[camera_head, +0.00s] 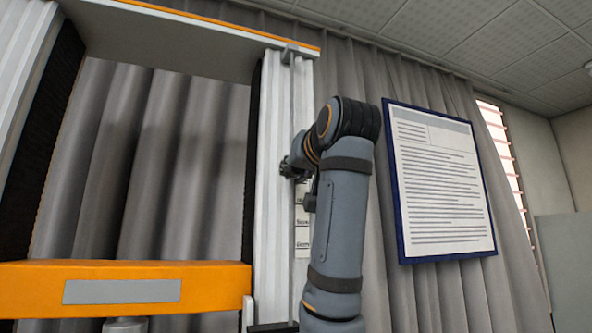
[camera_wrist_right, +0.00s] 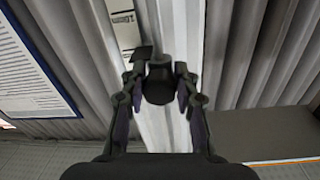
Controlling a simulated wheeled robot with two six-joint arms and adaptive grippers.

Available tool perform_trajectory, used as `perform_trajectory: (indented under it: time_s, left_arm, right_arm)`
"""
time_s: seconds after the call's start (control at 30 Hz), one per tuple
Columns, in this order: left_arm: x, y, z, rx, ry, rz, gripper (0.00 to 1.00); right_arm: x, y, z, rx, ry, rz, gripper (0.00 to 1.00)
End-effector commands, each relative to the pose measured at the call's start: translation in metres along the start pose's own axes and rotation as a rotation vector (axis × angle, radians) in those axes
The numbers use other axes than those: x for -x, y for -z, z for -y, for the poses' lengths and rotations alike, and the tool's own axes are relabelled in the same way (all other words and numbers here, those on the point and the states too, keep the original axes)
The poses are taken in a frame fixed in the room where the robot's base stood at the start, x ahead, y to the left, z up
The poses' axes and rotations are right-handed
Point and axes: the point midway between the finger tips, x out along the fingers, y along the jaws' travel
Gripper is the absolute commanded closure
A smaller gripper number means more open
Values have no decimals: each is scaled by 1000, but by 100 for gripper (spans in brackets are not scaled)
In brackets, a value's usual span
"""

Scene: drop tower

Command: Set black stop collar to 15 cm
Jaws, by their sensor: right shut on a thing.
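The black stop collar shows in the right wrist view as a dark round knob (camera_wrist_right: 158,84) with a small flat pointer beside it. It sits against the pale tower column (camera_wrist_right: 160,30). My right gripper (camera_wrist_right: 158,76) is shut on this knob, one finger on each side. In the head view my right gripper (camera_head: 297,166) is at the right column (camera_head: 274,200) and partly hidden by my arm. A label strip (camera_head: 302,228) runs down the column below it; its text is too small to read. My left gripper is out of view.
An orange crosshead (camera_head: 210,277) with a grey plate spans the tower low on the left. The top beam (camera_head: 170,35) crosses above, with a small grey bracket (camera_head: 289,52) near its right end. A framed notice (camera_head: 437,180) hangs at right before grey curtains.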

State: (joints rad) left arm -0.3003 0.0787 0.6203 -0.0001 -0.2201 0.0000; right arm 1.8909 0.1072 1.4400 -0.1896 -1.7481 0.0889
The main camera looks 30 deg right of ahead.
Motion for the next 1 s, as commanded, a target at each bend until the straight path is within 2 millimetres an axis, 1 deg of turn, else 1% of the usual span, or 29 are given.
perform_trajectory:
  time_s: [0.17, 0.2, 0.37, 0.4, 0.63, 0.7, 0.77, 1.0]
  left_arm:
    - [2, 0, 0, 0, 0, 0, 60]
    - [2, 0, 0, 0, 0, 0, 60]
    - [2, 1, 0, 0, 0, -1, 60]
    - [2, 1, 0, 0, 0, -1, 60]
    - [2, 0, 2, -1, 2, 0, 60]
    - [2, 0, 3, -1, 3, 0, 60]
    - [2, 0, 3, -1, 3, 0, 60]
    - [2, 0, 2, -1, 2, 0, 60]
  right_arm:
    - [0, 2, 0, -1, -1, 1, 100]
    - [0, 2, 0, -1, -1, 1, 69]
    - [0, 2, 0, -1, -1, 1, 47]
    - [0, 2, 0, -1, -1, 1, 46]
    - [0, 2, 0, 0, 0, 1, 46]
    - [4, 2, 0, 0, 0, 0, 46]
    - [11, 3, 1, 0, 1, -2, 46]
    - [57, 3, 1, -1, 2, -3, 46]
